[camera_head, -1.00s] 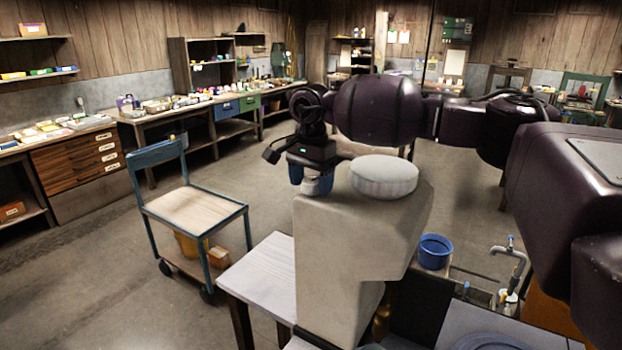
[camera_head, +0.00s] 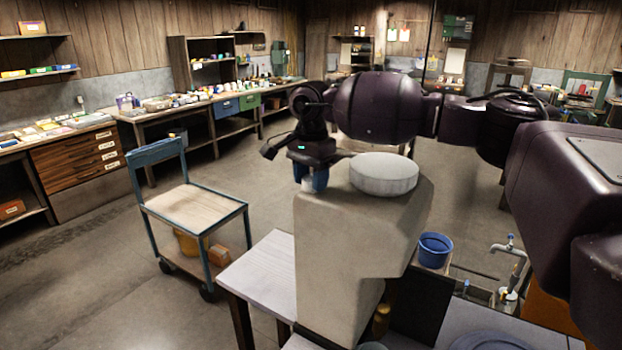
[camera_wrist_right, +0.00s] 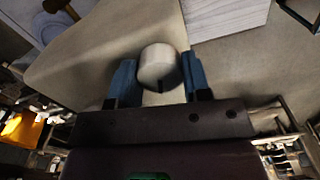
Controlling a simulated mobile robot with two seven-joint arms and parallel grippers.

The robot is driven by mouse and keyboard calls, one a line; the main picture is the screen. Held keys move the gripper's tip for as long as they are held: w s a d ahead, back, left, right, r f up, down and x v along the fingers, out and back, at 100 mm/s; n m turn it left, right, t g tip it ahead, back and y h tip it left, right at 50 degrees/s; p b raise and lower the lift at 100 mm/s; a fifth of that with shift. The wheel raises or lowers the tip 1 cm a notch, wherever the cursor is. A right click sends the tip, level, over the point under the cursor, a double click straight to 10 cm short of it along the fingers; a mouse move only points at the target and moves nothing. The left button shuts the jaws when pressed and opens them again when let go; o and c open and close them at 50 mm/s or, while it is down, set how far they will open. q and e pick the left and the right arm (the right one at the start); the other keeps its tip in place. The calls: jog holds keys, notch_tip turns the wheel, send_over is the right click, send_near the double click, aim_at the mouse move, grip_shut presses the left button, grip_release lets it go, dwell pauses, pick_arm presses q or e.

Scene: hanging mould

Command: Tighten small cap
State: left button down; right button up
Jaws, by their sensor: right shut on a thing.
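The beige mould (camera_head: 350,240) hangs in the middle of the head view, with a wide pale round cap (camera_head: 384,176) on its top. My right gripper (camera_head: 312,182) is at the mould's upper left edge, pointing down. In the right wrist view, the small pale cap (camera_wrist_right: 157,66) sits on the mould (camera_wrist_right: 110,45) between the blue fingers of my right gripper (camera_wrist_right: 158,78), which is shut on it. In the head view the fingers hide the small cap. My left gripper is not in view.
A pale table (camera_head: 262,272) stands below the mould at left. A blue-framed cart (camera_head: 190,207) is further left, with open floor around it. A blue bucket (camera_head: 434,250) and a tap (camera_head: 512,255) are at right. Workbenches line the walls.

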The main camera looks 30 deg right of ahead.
aim_at(311, 178)
jog(key=shift+m+b, duration=0.4)
jog(key=shift+m, duration=0.7)
jog(key=m+b, duration=0.1)
jog(key=m, duration=0.3)
jog(key=shift+m, duration=0.3)
jog(key=m, duration=0.3)
jog(key=shift+r+m, duration=0.1)
jog(key=shift+m, duration=2)
jog(key=shift+w, duration=0.1)
jog(key=o, duration=0.9)
jog(key=shift+o, duration=0.2)
notch_tip(311, 178, up, 11)
jog(key=b, duration=0.1)
